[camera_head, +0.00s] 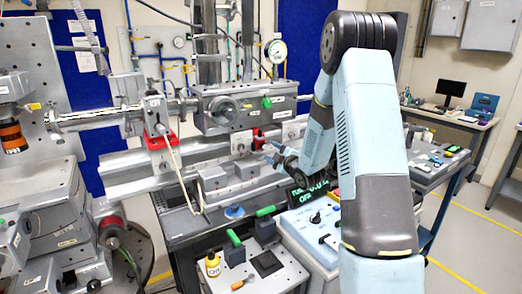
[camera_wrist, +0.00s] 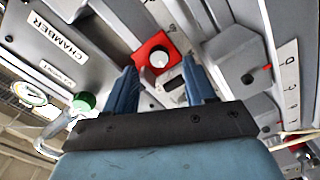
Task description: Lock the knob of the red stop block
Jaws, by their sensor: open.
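The red stop block (camera_wrist: 143,50) shows in the wrist view beyond my fingertips, beside the grey chamber. Its round pale knob (camera_wrist: 159,58) faces the camera. In the head view, a small red part (camera_head: 257,132) below the chamber looks like the same block, mostly hidden behind other parts and my gripper. My gripper (camera_wrist: 158,70) is open, with its two blue fingers apart and nothing between them. The knob appears between and beyond the fingertips, apart from them. My gripper also shows in the head view (camera_head: 270,153), reaching left toward the rail.
The grey chamber (camera_head: 235,108) stands on the rail with a green knob (camera_wrist: 84,101) close to my left finger. Another red-based mount (camera_head: 162,142) sits farther left. A blue-white control box (camera_head: 308,232) and a panel with green-handled levers (camera_head: 240,275) lie below.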

